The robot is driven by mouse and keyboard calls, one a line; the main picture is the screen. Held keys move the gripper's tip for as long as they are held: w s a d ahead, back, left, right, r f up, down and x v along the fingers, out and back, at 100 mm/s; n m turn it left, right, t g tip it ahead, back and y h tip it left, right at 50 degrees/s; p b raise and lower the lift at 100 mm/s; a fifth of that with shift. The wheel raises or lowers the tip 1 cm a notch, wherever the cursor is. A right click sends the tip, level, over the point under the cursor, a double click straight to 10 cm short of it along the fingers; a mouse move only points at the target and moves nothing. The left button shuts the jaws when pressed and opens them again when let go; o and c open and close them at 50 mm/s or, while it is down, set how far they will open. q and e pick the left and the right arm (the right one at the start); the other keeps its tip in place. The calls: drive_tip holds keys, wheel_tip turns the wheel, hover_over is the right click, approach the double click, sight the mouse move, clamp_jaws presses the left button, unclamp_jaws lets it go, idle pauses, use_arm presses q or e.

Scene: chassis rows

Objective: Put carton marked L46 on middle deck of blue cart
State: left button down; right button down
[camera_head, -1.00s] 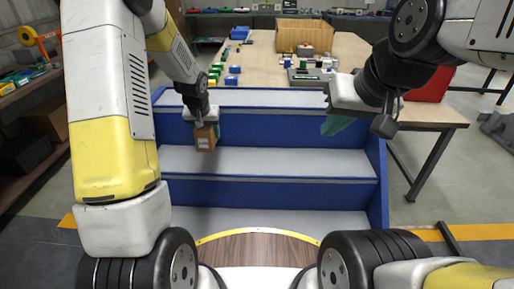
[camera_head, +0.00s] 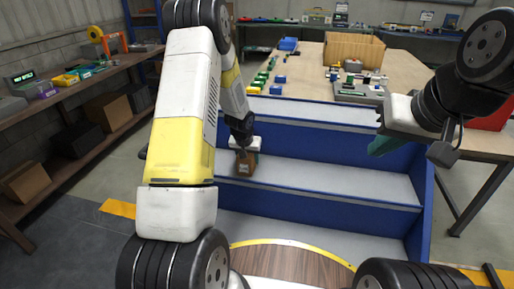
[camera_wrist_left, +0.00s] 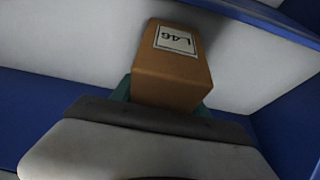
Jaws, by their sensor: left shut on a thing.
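The brown carton (camera_head: 245,163) with a white label is at the left end of the middle deck (camera_head: 330,182) of the blue cart (camera_head: 421,195). In the left wrist view the carton (camera_wrist_left: 172,80) shows the mark L46 on its label. My left gripper (camera_head: 246,152) is shut on the carton, one teal finger showing on each side of it in the wrist view. The carton is at or just above the deck; I cannot tell whether it touches. My right gripper (camera_head: 385,143) is over the cart's right side, away from the carton; its finger opening is not clear.
The cart has a top deck (camera_head: 340,112) above and a lower deck (camera_head: 290,232) below. The middle deck is clear to the right of the carton. A table with a cardboard box (camera_head: 353,47) and small parts stands behind. A shelf (camera_head: 75,88) with boxes is at left.

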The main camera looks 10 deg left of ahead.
use_arm(q)
drive_tip(key=c, duration=0.6)
unclamp_jaws()
drive_tip(key=shift+f, duration=0.1)
drive_tip(key=v, duration=1.1)
drive_tip(key=shift+r, duration=0.45)
drive_tip(key=s+v, duration=0.1)
drive_tip(key=v, duration=1)
drive_tip(key=s+d+r, duration=0.1)
drive_tip(key=s+r, duration=0.3)
drive_tip(key=s, duration=0.4)
drive_tip(key=s+d+r+t+h, duration=0.1)
drive_tip(key=s+d+r, duration=0.1)
drive_tip(key=s+r, duration=0.2)
drive_tip(key=s+d+r+h, duration=0.1)
drive_tip(key=s+r, duration=0.3)
drive_tip(key=s, duration=0.7)
drive_tip(key=shift+s+d+r+t, duration=0.1)
drive_tip(key=shift+s+d+t, duration=0.25)
drive_tip(key=shift+d, duration=0.25)
